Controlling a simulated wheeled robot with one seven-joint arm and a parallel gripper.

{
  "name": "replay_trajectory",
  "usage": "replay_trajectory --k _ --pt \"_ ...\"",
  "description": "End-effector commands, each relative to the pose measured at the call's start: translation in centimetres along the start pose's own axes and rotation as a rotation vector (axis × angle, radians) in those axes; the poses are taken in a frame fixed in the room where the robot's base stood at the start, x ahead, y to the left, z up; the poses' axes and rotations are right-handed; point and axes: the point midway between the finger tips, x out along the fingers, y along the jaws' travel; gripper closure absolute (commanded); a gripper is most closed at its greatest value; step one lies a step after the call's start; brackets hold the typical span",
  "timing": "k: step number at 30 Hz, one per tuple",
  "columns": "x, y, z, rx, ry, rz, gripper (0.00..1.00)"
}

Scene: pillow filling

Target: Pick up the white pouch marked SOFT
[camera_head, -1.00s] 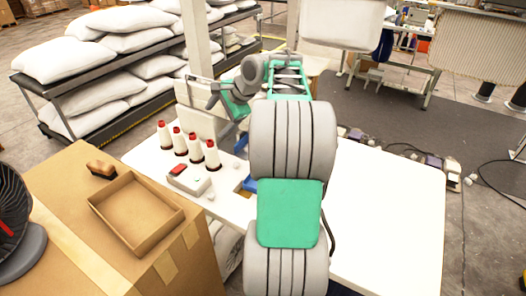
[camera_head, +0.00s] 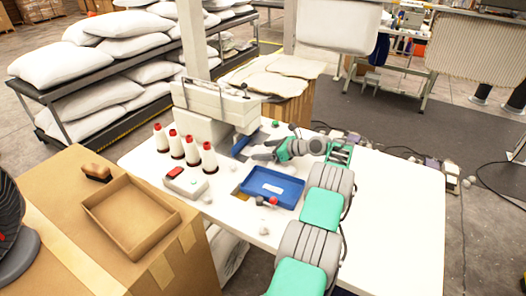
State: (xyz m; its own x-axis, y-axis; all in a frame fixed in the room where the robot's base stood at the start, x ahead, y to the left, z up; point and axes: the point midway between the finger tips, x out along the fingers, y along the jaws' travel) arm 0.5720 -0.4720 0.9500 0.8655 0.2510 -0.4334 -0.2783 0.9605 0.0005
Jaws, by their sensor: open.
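A blue tray (camera_head: 291,199) lies on the white table, right of the sewing machine. A small pale item (camera_head: 272,188) shows inside it; I cannot read any lettering, so I cannot tell whether it is the white pouch marked SOFT. My gripper (camera_head: 259,150) is open, with its grey fingers pointing left. In the picture it is just beyond the tray's far edge, near the machine's needle end. Nothing shows between the fingers. My arm reaches in from the right of the tray.
The sewing machine (camera_head: 205,105) stands behind the thread cones (camera_head: 192,150) and a control box with a red button (camera_head: 184,181). Small loose bits lie around the tray. The right part of the white table (camera_head: 395,215) is clear. A cardboard box (camera_head: 125,255) stands at left.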

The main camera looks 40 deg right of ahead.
Motion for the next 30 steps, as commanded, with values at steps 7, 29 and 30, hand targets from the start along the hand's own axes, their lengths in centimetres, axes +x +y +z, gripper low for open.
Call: replay_trajectory --k 7,29,30 --pt "0.79 -0.04 -0.12 0.000 0.002 -0.001 0.22" --pt "0.77 0.00 -0.11 0.000 0.002 -0.001 0.79" --pt "0.77 0.00 -0.11 0.000 0.002 -0.001 0.82"
